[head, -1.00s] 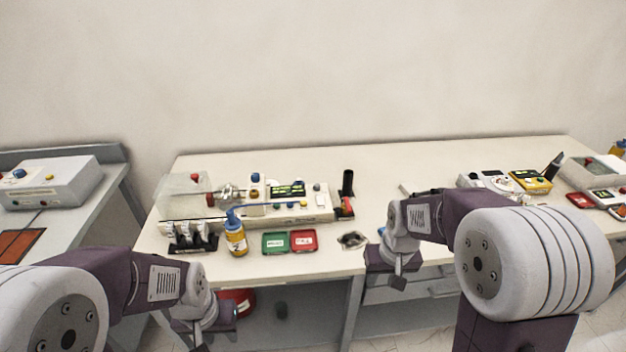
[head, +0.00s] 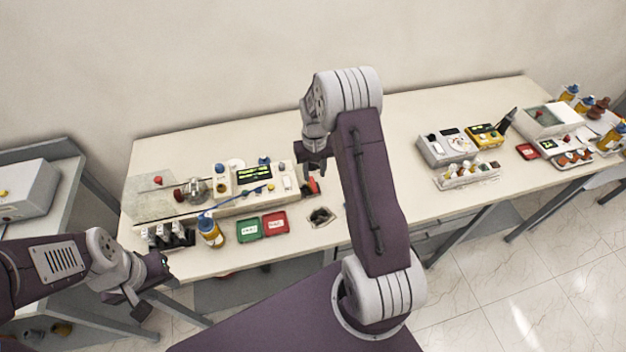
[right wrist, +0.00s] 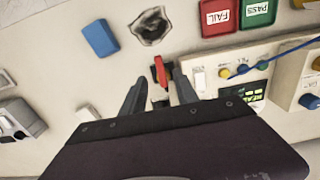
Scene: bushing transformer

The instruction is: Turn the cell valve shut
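The test apparatus (head: 235,203) stands on the table at the left. A small red lever (head: 313,186) sits at its right end, and it looks like the valve handle. In the right wrist view the red lever (right wrist: 160,71) points away from a dark base, between and slightly beyond my finger tips. My right gripper (head: 315,172) is open above that end, and its two fingers (right wrist: 158,88) stand apart on either side of the lever. I cannot tell whether they touch it. My left gripper (head: 150,287) hangs at the table's front left edge, away from the apparatus; its fingers are unclear.
A blue block (right wrist: 100,38) lies near the right gripper.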

